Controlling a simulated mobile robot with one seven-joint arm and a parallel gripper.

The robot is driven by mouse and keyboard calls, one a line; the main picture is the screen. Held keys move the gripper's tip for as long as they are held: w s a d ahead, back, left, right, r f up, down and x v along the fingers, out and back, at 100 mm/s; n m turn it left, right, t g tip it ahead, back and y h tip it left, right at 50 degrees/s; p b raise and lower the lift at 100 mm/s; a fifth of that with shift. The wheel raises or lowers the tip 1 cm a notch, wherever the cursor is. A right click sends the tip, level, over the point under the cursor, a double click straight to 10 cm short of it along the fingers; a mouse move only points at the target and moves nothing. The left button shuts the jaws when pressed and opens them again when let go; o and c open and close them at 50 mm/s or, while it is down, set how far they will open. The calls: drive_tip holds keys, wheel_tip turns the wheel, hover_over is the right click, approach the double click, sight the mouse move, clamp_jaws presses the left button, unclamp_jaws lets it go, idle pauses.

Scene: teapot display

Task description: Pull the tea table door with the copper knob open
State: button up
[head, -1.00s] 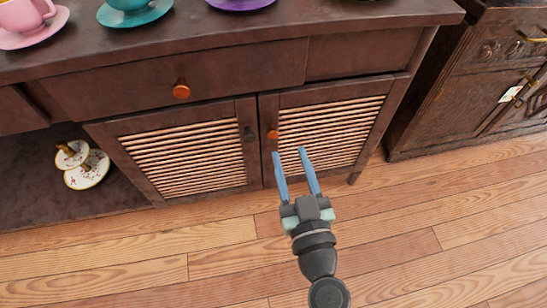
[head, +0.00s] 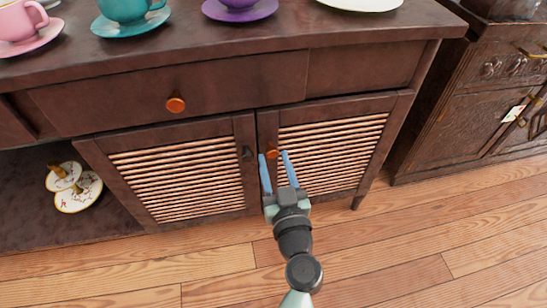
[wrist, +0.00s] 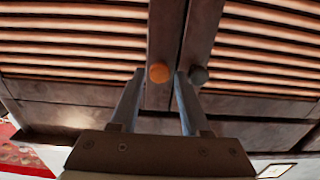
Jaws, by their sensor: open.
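The tea table (head: 420,27) is dark brown wood with two louvered doors, both shut. The right door (head: 330,155) carries the copper knob (head: 272,154) near its left edge. The left door (head: 180,180) carries a dark knob (head: 248,154) near its right edge. My gripper (head: 274,155) is open, its two blue fingers pointing at the copper knob. In the wrist view, the copper knob (wrist: 160,73) shows just beyond and between the fingertips (wrist: 160,72). The dark knob (wrist: 199,75) lies just outside one finger. I cannot tell whether a finger touches the copper knob.
A drawer with an orange knob (head: 176,105) is above the doors. Pink, teal and purple cups on saucers stand on the top. A tiered plate stand (head: 75,190) sits on the open shelf at left. A dark carved cabinet (head: 470,110) stands at right. The wood floor (head: 380,260) is clear.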

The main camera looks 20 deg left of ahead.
drive_tip(key=shift+x, duration=0.85)
drive_tip(key=shift+c, duration=0.3)
clamp_jaws()
idle(0.6)
